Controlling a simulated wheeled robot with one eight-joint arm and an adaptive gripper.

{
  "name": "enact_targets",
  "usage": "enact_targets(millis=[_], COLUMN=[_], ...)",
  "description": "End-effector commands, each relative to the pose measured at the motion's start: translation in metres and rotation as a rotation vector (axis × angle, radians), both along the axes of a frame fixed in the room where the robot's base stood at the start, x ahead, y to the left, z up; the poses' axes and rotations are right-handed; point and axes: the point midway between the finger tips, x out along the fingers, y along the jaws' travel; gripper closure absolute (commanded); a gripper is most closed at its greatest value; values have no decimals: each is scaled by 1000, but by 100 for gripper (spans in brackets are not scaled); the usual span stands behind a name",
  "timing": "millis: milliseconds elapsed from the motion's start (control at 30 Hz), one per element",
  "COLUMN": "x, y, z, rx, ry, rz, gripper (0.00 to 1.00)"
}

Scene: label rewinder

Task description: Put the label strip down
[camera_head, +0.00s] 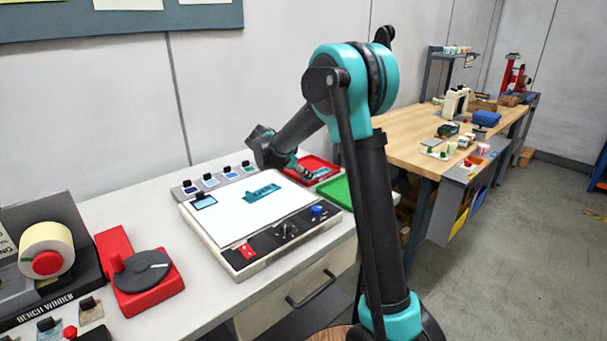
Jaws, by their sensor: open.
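A small blue-teal strip (322,172) lies in the red tray (331,163) at the back right of the bench. My gripper (303,173) is at the tray's left side, just left of this strip. It is open. Its fingers are small in the view, and I cannot tell whether they touch the strip or the tray. Another teal piece (262,193), with darker markings, lies flat on the white top of the inspection panel (236,227).
A green tray (339,191) sits in front of the red one, partly behind my arm. Several small labelled blocks (210,181) line the panel's back edge. A red turntable device (140,272) and a bench winder (45,262) stand at left. A wooden bench (402,141) is behind.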

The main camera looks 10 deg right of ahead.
Motion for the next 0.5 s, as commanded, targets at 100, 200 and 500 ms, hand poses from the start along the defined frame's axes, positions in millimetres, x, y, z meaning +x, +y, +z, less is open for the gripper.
enact_targets(millis=[100, 200, 500], x=[0, -2, -26], y=[0, 4, 37], z=[2, 7, 47], rx=[0, 0, 0], ry=[0, 0, 1], rz=[0, 1, 2], gripper=[56, 56, 56])
